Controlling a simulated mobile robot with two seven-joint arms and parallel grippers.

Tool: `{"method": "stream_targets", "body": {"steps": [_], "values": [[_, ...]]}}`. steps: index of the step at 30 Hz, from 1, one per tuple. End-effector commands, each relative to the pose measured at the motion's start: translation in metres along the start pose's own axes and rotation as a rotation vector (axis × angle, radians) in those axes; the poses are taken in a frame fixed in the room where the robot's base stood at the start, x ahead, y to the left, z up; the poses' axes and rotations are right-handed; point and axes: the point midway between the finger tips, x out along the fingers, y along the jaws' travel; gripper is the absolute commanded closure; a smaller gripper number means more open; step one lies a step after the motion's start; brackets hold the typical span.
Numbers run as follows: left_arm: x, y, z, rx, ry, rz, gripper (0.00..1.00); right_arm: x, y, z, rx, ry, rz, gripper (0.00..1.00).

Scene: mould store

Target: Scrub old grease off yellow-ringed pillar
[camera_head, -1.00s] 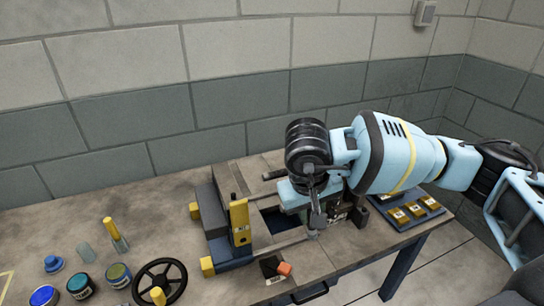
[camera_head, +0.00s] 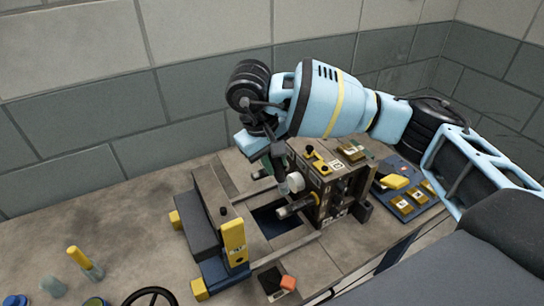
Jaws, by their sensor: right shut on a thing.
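My right gripper (camera_head: 278,160) is over the open mould, seen from above and behind, with its jaws partly hidden by the wrist. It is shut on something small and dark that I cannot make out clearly. A white round piece (camera_head: 295,182) shows just below and beside the jaws; I cannot tell whether it is held. A short metal pillar (camera_head: 290,210) sticks out leftward from the right mould half (camera_head: 325,192), just below the gripper. Another pillar (camera_head: 262,173) is partly hidden behind the jaws. No yellow ring is clear on either. My left gripper is not in view.
The left mould half (camera_head: 207,215) has a yellow upright block (camera_head: 234,241). Rails and a dark gap lie between the halves. A blue tray with yellow blocks (camera_head: 402,205) stands at right. A black handwheel (camera_head: 150,298) and jars stand at left. The back wall bounds the bench.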

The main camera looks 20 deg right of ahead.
Motion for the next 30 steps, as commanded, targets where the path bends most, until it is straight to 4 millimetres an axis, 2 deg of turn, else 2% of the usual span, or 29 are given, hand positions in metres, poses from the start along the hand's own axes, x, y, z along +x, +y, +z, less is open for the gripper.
{"method": "stream_targets", "body": {"steps": [8,17,30], "values": [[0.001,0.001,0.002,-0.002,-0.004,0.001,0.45,0.015,0.013,0.001,0.003,-0.002,0.0,1.0],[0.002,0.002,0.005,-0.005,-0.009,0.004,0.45,0.041,0.036,0.004,0.002,-0.004,0.001,1.0],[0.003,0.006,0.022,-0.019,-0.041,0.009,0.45,0.08,0.071,0.008,0.003,-0.003,0.0,1.0]]}}
